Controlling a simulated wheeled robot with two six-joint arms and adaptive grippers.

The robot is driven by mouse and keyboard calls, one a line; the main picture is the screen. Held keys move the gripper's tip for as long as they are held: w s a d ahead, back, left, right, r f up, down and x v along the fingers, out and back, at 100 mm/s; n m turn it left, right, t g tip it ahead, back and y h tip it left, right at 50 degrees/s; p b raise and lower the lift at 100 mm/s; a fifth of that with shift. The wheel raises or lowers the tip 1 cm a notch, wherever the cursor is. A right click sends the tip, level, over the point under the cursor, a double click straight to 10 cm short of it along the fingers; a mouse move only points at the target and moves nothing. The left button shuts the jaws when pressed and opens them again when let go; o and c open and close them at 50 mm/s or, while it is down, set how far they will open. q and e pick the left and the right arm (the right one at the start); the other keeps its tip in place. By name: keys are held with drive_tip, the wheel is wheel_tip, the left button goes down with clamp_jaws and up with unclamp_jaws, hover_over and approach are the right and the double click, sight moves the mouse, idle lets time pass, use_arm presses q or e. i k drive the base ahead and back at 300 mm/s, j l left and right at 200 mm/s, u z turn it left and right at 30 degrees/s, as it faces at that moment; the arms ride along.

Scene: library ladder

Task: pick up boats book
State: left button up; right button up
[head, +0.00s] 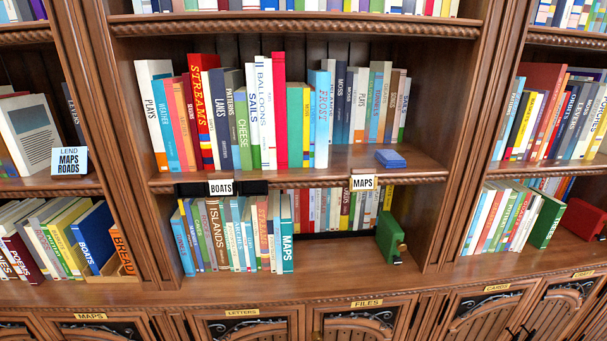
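A blue book with BOATS on its spine (95,237) stands in the lower left bay, leaning slightly, at the right end of a row of books. It is just right of a yellow book (68,237) and behind or beside an orange book marked BREAD (123,251). A shelf label reading BOATS (221,187) is on the edge of the middle bay's shelf, with dark pieces on both sides of it. Neither of my grippers shows in the head view.
A MAPS label (364,182) is on the same shelf edge. Below it are a row of books, a MAPS book (287,233) and a green block-like object (390,235). A small blue book (391,158) lies flat above. A LEND MAPS ROADS sign (69,161) stands left.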

sight(90, 230)
drive_tip(key=u, duration=1.3)
drive_tip(key=i+j+z, duration=0.15)
drive_tip(key=z, duration=0.3)
drive_tip(key=i+j+z, duration=0.15)
drive_tip(key=j+z, duration=0.15)
drive_tip(key=z, duration=0.15)
drive_tip(key=i+j+z, duration=0.1)
drive_tip(key=j, duration=0.4)
drive_tip(key=i+j, duration=0.2)
drive_tip(key=j, duration=0.35)
drive_tip(key=i+j+z, duration=0.15)
drive_tip(key=j, duration=0.35)
drive_tip(key=i+j, duration=0.1)
drive_tip(key=j, duration=0.45)
drive_tip(key=i+j+z, duration=0.15)
drive_tip(key=j, duration=0.4)
drive_tip(key=j+z, duration=0.1)
drive_tip(key=j, duration=0.45)
